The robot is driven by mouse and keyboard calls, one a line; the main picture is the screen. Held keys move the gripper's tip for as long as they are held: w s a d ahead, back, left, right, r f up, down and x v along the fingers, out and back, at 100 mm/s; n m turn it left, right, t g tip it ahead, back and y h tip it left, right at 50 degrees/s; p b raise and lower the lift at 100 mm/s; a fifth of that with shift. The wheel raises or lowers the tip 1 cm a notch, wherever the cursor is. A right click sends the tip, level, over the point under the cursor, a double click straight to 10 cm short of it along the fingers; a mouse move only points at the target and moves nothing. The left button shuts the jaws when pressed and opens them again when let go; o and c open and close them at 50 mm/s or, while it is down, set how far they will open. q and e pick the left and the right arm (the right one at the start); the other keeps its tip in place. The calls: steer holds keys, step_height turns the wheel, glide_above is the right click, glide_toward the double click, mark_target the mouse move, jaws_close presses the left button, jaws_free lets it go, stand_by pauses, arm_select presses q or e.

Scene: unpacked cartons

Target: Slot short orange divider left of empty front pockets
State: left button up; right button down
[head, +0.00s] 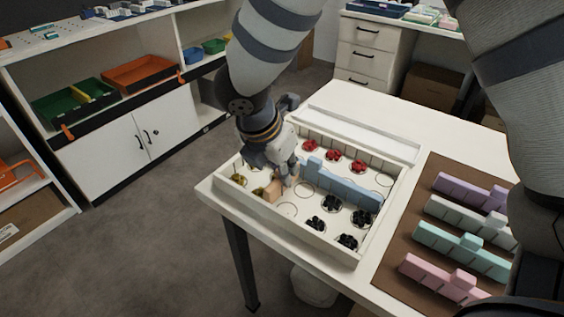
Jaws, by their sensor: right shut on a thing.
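The white tray (327,249) stands on the white table, with circle-marked pockets inside. The short orange divider (272,191) is in the tray's left part, between olive-yellow pieces (257,191) and an empty front pocket (287,210). My right gripper (284,178) reaches down from above and is shut on the divider. The gripper hides part of it, and I cannot tell whether its lower edge is fully seated. A long blue divider (345,189) runs lengthwise inside the tray. My left gripper is not in view.
Red pieces (333,154) sit in back pockets and black pieces (331,203) in front right ones. A brown mat (392,265) at right bears lilac, white, mint and pink dividers (440,279). An empty white trough (360,128) lies behind the tray.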

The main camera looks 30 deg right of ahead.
steer(key=shift+f, duration=0.55)
steer(key=c, duration=1.5)
jaws_free()
steer(key=shift+c, duration=0.2)
steer(key=v, duration=1.2)
